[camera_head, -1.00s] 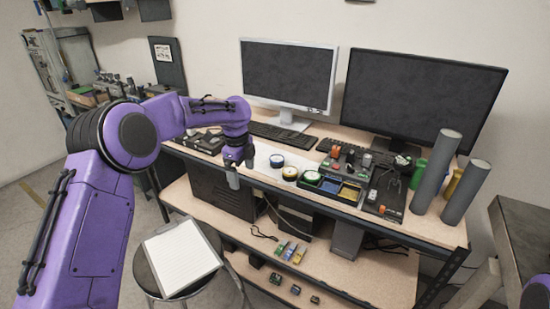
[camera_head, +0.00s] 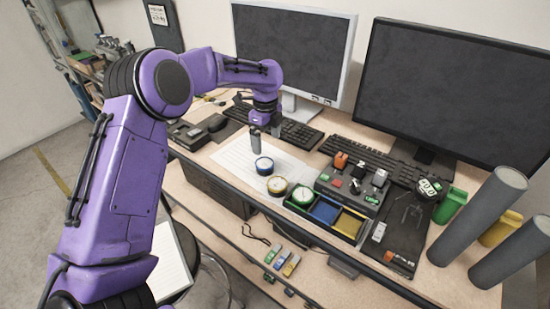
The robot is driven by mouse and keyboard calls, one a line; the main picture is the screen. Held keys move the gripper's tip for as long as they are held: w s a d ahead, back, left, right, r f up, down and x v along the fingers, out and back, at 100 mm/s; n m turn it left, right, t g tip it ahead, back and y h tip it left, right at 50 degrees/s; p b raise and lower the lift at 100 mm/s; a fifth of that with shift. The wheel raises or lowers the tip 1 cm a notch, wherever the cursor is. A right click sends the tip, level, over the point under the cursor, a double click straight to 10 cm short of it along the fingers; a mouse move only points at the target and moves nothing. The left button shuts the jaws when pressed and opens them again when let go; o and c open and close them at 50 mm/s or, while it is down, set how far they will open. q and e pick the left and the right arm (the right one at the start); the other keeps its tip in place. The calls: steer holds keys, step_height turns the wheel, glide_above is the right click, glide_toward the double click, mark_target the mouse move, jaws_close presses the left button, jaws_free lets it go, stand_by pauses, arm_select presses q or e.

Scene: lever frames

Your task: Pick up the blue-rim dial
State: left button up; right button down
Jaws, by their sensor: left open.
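The blue-rim dial (camera_head: 264,166) is a small round piece with a pale face. It lies on white paper near the front edge of the desk. A yellow-rim dial (camera_head: 277,186) lies just right of it, and a green-rim dial (camera_head: 302,196) sits farther right at the tray. My left gripper (camera_head: 265,141) points down, open and empty, just behind and above the blue-rim dial. It looks apart from the dial. My right gripper is not in view.
A tray (camera_head: 352,239) with blue and yellow compartments stands right of the dials, with a switch box (camera_head: 352,182) behind it. Grey cylinders (camera_head: 478,217) stand at the right. Keyboards (camera_head: 291,132) and monitors (camera_head: 292,52) are behind. A lower shelf holds small parts.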

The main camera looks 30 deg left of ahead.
mark_target(265, 163)
arm_select(q)
steer(key=s+f+p, duration=0.1)
steer(key=s+f, duration=0.2)
steer(key=shift+s+a+f+p, duration=0.1)
steer(key=shift+a+f+p, duration=0.05)
steer(key=shift+f+p, duration=0.2)
steer(key=f, duration=0.1)
steer(key=w+f+p, duration=0.1)
steer(key=f, duration=0.3)
steer(key=shift+w+d+f+p, duration=0.2)
steer(key=shift+w+f+p, duration=0.05)
steer(key=shift+w+p, duration=0.15)
steer(key=shift+s+r, duration=0.2)
steer(key=shift+s, duration=0.2)
steer(key=shift+c, duration=0.3)
steer(key=shift+r, duration=0.1)
steer(key=c, duration=1)
steer(key=shift+w+d, duration=0.1)
steer(key=shift+c, duration=0.4)
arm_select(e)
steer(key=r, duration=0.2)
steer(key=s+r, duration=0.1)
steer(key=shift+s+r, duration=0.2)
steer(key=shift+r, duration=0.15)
